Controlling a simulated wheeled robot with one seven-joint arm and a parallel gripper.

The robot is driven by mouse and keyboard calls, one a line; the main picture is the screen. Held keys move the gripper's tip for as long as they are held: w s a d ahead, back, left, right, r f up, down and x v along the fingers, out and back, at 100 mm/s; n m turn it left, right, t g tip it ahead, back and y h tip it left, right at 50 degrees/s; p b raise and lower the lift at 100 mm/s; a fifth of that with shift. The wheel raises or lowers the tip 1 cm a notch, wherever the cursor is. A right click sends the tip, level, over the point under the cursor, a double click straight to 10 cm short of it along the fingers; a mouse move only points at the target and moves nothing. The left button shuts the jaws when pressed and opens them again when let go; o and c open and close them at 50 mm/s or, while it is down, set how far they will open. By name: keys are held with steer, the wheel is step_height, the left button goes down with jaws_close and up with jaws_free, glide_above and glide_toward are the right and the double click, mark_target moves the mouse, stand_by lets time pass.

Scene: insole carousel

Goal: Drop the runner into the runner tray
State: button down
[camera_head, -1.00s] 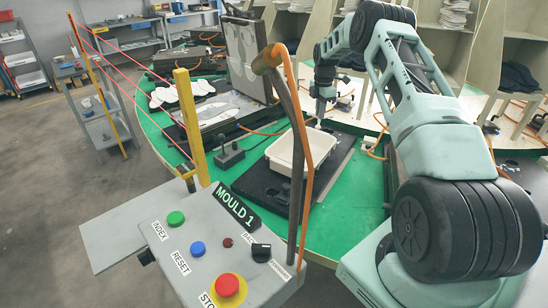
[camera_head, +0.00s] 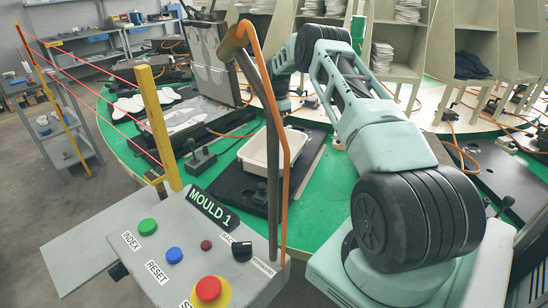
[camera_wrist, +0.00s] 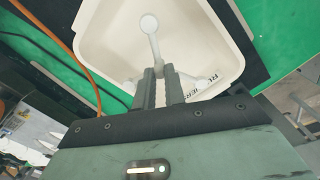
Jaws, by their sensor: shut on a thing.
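The runner (camera_wrist: 150,28) is a pale, thin branched piece with a round end, seen in the wrist view. My gripper (camera_wrist: 161,72) is shut on its stem, and side branches show by the fingers. The runner tray (camera_wrist: 100,38) is a cream, open bin with rounded corners and dark lettering, partly covered by my fingers. In the wrist view the runner and fingertips lie over its inside; how high they are above its floor I cannot tell. In the head view the tray (camera_head: 250,157) stands on a dark plate, and my fingers and the runner cannot be made out behind the post.
A dark post with an orange hose (camera_head: 273,165) rises in front of the tray. The MOULD 1 control panel (camera_head: 185,245) is nearer. A joystick box (camera_head: 200,160) and an open mould (camera_head: 215,65) stand left of the tray on the green table (camera_head: 325,200).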

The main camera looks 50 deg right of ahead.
steer(key=c, duration=1.4)
jaws_free()
step_height(320, 180, up, 17)
steer(key=shift+r+b, duration=0.2)
steer(key=shift+b, duration=0.95)
